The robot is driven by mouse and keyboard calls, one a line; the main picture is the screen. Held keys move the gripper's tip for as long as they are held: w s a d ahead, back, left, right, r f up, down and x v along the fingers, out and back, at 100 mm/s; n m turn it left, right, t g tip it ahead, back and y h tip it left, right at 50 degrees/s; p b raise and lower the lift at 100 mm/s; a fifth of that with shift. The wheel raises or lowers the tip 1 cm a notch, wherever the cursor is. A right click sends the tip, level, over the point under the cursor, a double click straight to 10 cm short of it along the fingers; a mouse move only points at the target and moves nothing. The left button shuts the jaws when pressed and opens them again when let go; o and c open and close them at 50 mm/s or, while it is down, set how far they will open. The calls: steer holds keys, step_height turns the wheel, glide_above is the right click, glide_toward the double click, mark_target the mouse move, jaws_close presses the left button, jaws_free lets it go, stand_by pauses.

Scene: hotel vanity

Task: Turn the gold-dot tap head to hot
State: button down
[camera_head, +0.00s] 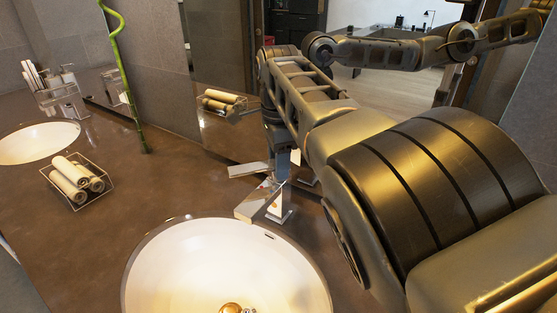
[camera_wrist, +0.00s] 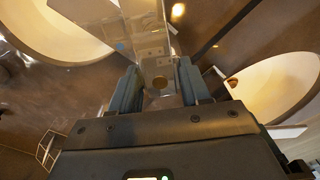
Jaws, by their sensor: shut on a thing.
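The chrome tap (camera_head: 259,203) stands at the back rim of the near basin, with a flat spout pointing over the bowl. My gripper (camera_wrist: 158,88) comes down from above and is shut on the tap head, one blue-grey finger on each side. In the head view my gripper (camera_head: 282,160) sits at the top of the tap and partly hides the head. I cannot tell how far the head is turned.
The white near basin (camera_head: 200,262) lies in front of the tap; a second basin (camera_head: 38,143) is at far left. A wire basket (camera_head: 78,181) of rolled towels and a green stalk (camera_head: 128,85) stand on the brown counter. The mirror (camera_head: 215,60) rises close behind the tap.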

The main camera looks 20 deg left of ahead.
steer(key=shift+w+d+r, duration=0.1)
steer(key=c, duration=0.5)
jaws_free()
steer(key=shift+r+b, duration=0.5)
steer(key=shift+r, duration=3.35)
